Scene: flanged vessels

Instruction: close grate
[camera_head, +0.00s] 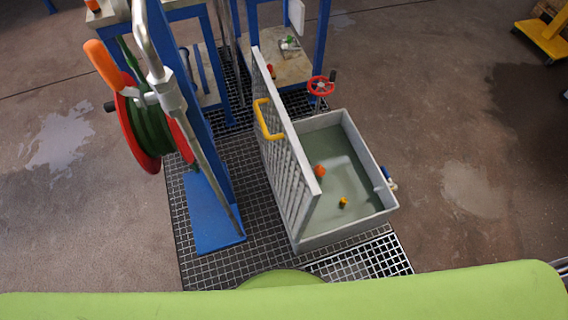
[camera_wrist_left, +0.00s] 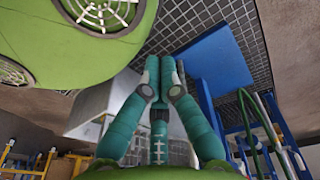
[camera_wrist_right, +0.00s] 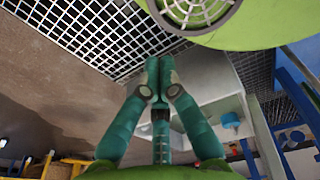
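The grate (camera_head: 285,150) stands upright, hinged open along the left side of a grey basin (camera_head: 375,173) in the head view. A yellow handle (camera_head: 266,119) sits on its left face. The basin is open on top, with an orange object (camera_head: 320,169) and a small yellow-orange object (camera_head: 343,202) inside. My left gripper (camera_wrist_left: 166,64) shows in the left wrist view with its fingertips together and nothing visible between them. My right gripper (camera_wrist_right: 158,64) looks the same in the right wrist view. Neither gripper shows in the head view.
A blue post with a blue base plate (camera_head: 208,208) and a red-green hose reel (camera_head: 150,125) stands left of the grate. A red valve wheel (camera_head: 321,86) is behind the basin. Blue-framed tables (camera_head: 285,68) stand at the back. Concrete floor right of the basin (camera_head: 450,150) is clear.

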